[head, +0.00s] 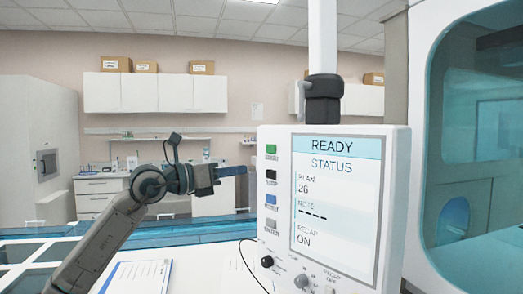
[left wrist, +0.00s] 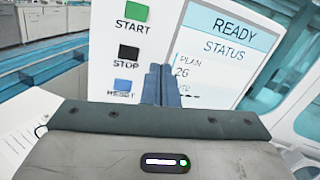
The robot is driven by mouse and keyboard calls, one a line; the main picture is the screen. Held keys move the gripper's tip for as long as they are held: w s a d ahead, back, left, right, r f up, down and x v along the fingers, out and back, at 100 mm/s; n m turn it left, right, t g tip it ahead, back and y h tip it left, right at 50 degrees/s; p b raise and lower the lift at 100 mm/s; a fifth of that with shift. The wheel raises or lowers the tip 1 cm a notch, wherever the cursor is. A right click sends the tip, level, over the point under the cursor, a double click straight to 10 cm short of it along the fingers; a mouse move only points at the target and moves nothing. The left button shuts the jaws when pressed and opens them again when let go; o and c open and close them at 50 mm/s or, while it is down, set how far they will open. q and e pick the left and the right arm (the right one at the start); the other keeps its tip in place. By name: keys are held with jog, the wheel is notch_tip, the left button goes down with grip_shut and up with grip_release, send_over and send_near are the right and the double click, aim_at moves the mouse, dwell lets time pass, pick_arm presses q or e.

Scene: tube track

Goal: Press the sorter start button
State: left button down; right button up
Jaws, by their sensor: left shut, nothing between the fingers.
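The control panel (head: 392,200) is a white box with a screen reading READY, STATUS, PLAN 26. The green START button (head: 271,149) is the top one in the column on its left side. In the left wrist view the green button (left wrist: 137,12) is labelled START, above the black STOP button (left wrist: 128,52) and the blue RESET button (left wrist: 122,85). My left gripper (head: 244,170) is shut and empty, just left of the panel, lower than the green button and about level with the black one. Its blue fingers (left wrist: 161,84) point at the panel. Contact cannot be told. My right gripper is not in view.
A grey button (head: 271,223) and several knobs (head: 302,281) sit lower on the panel. A dark clamp and pole (head: 323,98) rise behind it. A clipboard with paper (head: 138,275) lies on the table at left. A glass-fronted machine (head: 480,120) stands at right.

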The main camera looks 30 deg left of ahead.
pick_arm(q)
jog(key=s+a+r+y, duration=0.3)
jog(key=r, duration=0.1)
jog(key=shift+a+r+t, duration=0.15)
jog(key=shift+a+t, duration=0.05)
jog(key=shift+t, duration=0.2)
jog(key=p, duration=1)
send_near(270, 149)
jog(key=x, duration=0.6)
jog(key=shift+r, duration=0.25)
jog(key=shift+w+d+f, duration=0.15)
jog(key=shift+w, duration=0.25)
